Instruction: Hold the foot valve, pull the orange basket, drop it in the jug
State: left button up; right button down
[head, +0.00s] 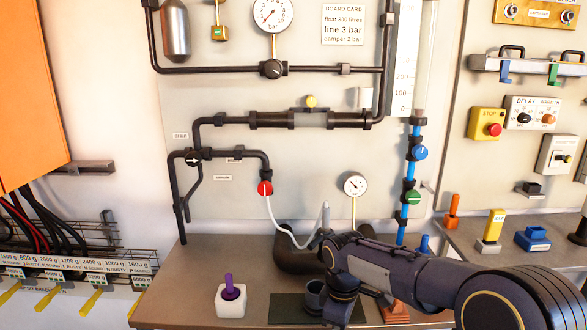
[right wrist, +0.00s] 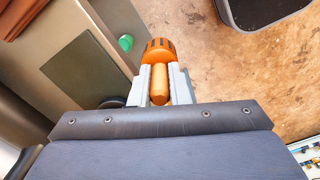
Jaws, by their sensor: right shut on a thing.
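In the right wrist view my right gripper (right wrist: 160,74) is shut on an orange slotted basket (right wrist: 159,46). A tan rounded piece (right wrist: 159,86) lies between the grey fingers, in line with the basket. Whether this piece belongs to the foot valve I cannot tell. The held basket is beyond the bench edge, with brown floor behind it. In the head view my right arm reaches in from the right and bends down over the bench front; its fingertips are hidden. My left gripper is in neither view. I cannot pick out the jug for certain.
The bench (head: 200,262) carries a dark mat (head: 285,308) and a white block with a purple plug (head: 231,298). Pipes and a gauge (head: 272,14) cover the back panel.

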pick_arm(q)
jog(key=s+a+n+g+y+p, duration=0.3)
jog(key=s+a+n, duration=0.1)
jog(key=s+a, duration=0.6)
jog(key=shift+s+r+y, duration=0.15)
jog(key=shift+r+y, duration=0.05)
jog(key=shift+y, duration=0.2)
pick_arm(e)
jog(key=s+d+f+m, duration=0.6)
jog(key=d+f+m, duration=0.3)
jog(key=m, duration=0.4)
jog(key=shift+s+d+f, duration=0.2)
jog(key=shift+d, duration=0.4)
